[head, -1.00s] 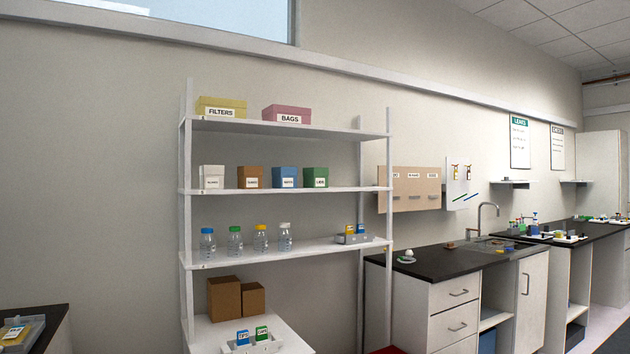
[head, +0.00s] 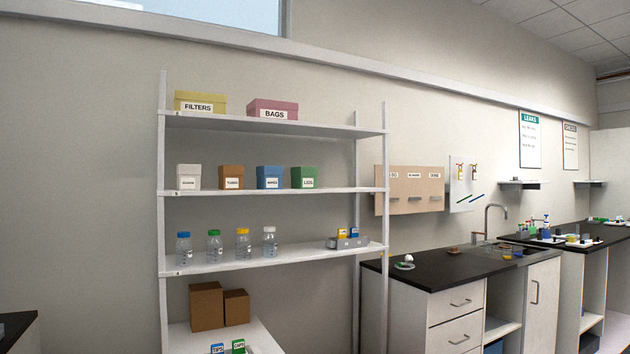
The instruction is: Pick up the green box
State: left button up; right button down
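The green box (head: 304,177) has a white label and stands on the second shelf from the top of a white shelf unit. It is the rightmost in a row of boxes. Directly to its left is a blue box (head: 270,177), then a brown box (head: 231,177) and a white box (head: 189,177). Neither of my grippers shows in the head view.
The white shelf unit (head: 275,257) also holds a yellow box (head: 200,102), a pink box (head: 272,110), several bottles and brown cartons (head: 206,306). A black counter (head: 450,268) with a sink stands to the right. The shelf right of the green box is clear.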

aim_at(302, 177)
jog(key=i+l+z, duration=0.1)
jog(key=i+l, duration=0.55)
jog(key=i+l+z, duration=0.1)
jog(key=i+l, duration=0.45)
jog(key=i, duration=0.25)
jog(key=i+z, duration=0.1)
jog(key=i, duration=1.05)
